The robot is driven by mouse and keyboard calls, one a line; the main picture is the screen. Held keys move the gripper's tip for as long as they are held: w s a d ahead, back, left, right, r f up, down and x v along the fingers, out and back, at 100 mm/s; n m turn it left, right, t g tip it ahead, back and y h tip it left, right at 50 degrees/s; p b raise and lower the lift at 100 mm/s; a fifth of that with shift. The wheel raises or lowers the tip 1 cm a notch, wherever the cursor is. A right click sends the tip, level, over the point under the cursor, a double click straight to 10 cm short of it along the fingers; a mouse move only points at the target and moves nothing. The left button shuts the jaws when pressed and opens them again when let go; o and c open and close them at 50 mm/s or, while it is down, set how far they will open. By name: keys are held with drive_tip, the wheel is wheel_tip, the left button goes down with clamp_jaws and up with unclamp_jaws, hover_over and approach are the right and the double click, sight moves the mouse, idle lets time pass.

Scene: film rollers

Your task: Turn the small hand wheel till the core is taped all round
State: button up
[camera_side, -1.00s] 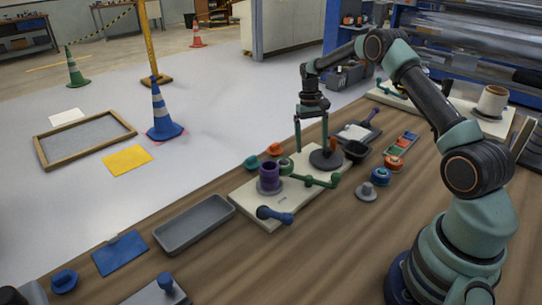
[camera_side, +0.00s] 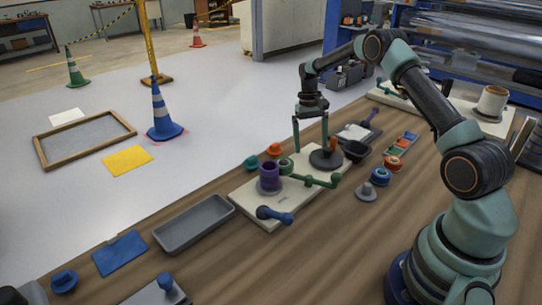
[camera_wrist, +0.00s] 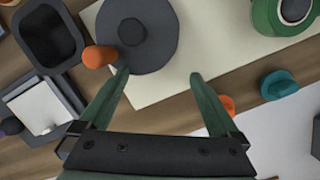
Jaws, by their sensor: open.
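A dark grey round wheel (camera_side: 322,161) with an upright orange knob (camera_side: 332,144) lies on the cream board (camera_side: 243,196). The wheel (camera_wrist: 155,52) and the knob (camera_wrist: 98,56) also show in the wrist view, with a raised hub at the wheel's middle. A purple core (camera_side: 269,171) stands upright on a grey base at the board's left part. A round green piece (camera_side: 286,166) sits between core and wheel. My gripper (camera_side: 311,147) is open and empty, pointing down over the wheel. In the wrist view, my gripper (camera_wrist: 158,77) has one fingertip close to the knob; I cannot tell whether they touch.
A green crank (camera_side: 316,181) and a blue crank (camera_side: 274,215) stick out along the board's front. A black bin (camera_side: 356,151) stands right of the wheel. A grey tray (camera_side: 194,224) lies left of the board. Small orange and teal knobs lie behind the board.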

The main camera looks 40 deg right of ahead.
drive_tip(key=shift+w+d+r+t+h, duration=0.15)
drive_tip(key=shift+w+d+r+t, duration=0.2)
drive_tip(key=shift+w, duration=0.25)
drive_tip(key=shift+w+d+r+t+h, duration=0.2)
drive_tip(key=shift+w+r+t, duration=0.15)
drive_tip(key=shift+w, duration=0.2)
drive_tip(key=shift+w+d+r+t+h, duration=0.15)
drive_tip(key=shift+w+d+r+t, duration=0.2)
drive_tip(key=shift+w, duration=0.25)
drive_tip(key=shift+a+r, duration=0.1)
drive_tip(key=shift+a, duration=0.05)
drive_tip(key=s+a+r+n+t, duration=0.1)
drive_tip(key=s+a+r, duration=0.2)
drive_tip(key=a+r, duration=0.4)
drive_tip(key=s+a+r+n+t, duration=0.25)
drive_tip(key=a+r, duration=0.25)
drive_tip(key=r, duration=0.5)
drive_tip(key=s+a+r+n+t, duration=0.1)
drive_tip(key=s+a, duration=0.4)
drive_tip(key=s, duration=0.2)
drive_tip(key=s+a+r+n+t, duration=0.1)
drive_tip(key=s+a, duration=0.3)
drive_tip(key=s, duration=0.4)
drive_tip(key=shift+s+a, duration=0.3)
drive_tip(key=shift+a, duration=0.05)
drive_tip(key=shift+n, duration=0.25)
